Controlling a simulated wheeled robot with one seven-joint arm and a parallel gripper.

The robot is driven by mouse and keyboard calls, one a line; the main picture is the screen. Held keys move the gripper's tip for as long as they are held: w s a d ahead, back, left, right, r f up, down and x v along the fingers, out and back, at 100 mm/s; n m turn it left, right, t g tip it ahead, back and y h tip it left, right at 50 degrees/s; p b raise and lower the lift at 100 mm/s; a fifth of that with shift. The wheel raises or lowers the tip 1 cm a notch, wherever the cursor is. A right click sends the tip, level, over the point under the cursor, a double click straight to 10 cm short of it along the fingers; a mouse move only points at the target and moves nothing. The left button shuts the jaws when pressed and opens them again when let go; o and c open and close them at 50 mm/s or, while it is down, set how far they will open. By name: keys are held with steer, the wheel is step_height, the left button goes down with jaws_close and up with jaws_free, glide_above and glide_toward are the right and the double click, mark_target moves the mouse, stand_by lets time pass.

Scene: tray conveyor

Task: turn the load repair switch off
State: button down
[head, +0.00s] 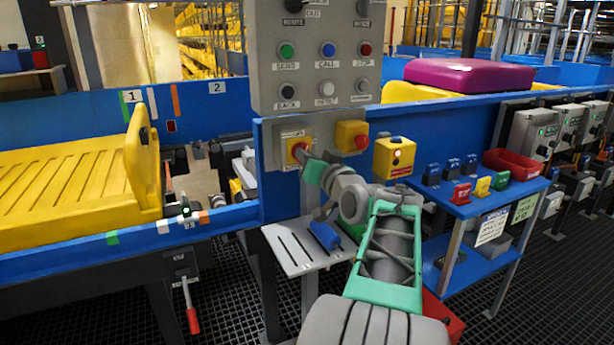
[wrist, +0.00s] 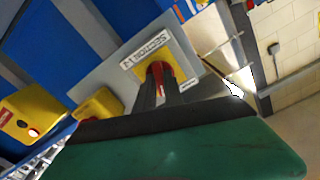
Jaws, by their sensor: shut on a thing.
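A red rotary switch knob (head: 299,150) sits on a yellow plate on a grey box (head: 270,152), fixed to the blue panel below the button panel. My gripper (head: 310,160) reaches up to it from the lower right and is shut on the knob. In the wrist view the red knob (wrist: 156,70) shows between the dark fingertips of my gripper (wrist: 159,84), on its yellow plate (wrist: 138,58). A white label (wrist: 145,51) beside it appears upside down and seems to read "SECTION". The fingers hide part of the knob, and I cannot tell its turn position for sure.
A yellow box with a red button (head: 352,136) is just right of the switch. Another yellow box (head: 394,157) stands further right. The grey button panel (head: 315,90) hangs above. A small shelf (head: 292,247) is below, and a blue table with small padlocks (head: 470,205) stands right.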

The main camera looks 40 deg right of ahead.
steer(key=shift+n+b, duration=2.2)
steer(key=shift+b, duration=0.45)
steer(key=c, duration=1.4)
jaws_free()
steer(key=shift+c, duration=0.2)
steer(key=v, duration=0.7)
steer(key=shift+s+a+p, duration=0.2)
steer(key=shift+s+p, duration=0.1)
steer(key=shift+s, duration=0.05)
